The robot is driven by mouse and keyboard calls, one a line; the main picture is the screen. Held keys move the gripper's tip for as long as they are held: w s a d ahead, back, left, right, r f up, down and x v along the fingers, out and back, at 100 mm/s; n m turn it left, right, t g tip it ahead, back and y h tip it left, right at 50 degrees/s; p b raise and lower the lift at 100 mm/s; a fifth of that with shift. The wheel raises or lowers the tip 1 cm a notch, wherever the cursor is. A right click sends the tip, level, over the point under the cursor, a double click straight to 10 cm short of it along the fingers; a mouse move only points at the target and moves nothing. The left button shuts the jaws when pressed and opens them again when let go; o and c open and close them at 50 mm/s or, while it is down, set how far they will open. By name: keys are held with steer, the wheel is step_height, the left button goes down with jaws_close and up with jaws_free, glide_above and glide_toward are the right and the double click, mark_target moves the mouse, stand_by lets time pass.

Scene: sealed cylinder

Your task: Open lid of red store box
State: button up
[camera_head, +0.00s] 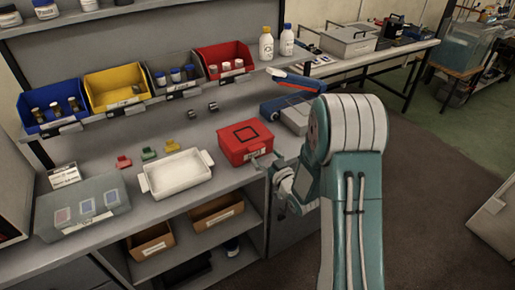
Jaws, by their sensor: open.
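The red store box (245,141) stands on the grey workbench, right of the white tray. Its lid is shut and has a dark square outline on top. A pale label is on its front. My gripper (264,168) is at the box's front right corner, beside the label side. It is open. My arm comes in from the lower right and hides part of the bench. I cannot tell whether the fingers touch the box.
A white tray (180,175) stands left of the box, with small red, green and yellow clips behind it. Blue, yellow, grey and red bins (224,61) line the rack behind. A blue device (284,106) stands right of the box. A clear case (85,212) is at the left.

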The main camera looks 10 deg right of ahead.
mark_target(259, 148)
steer(key=x, duration=0.5)
steer(key=shift+s+a, duration=0.1)
steer(key=c, duration=1.1)
steer(key=shift+o, duration=0.2)
steer(key=shift+r, duration=0.1)
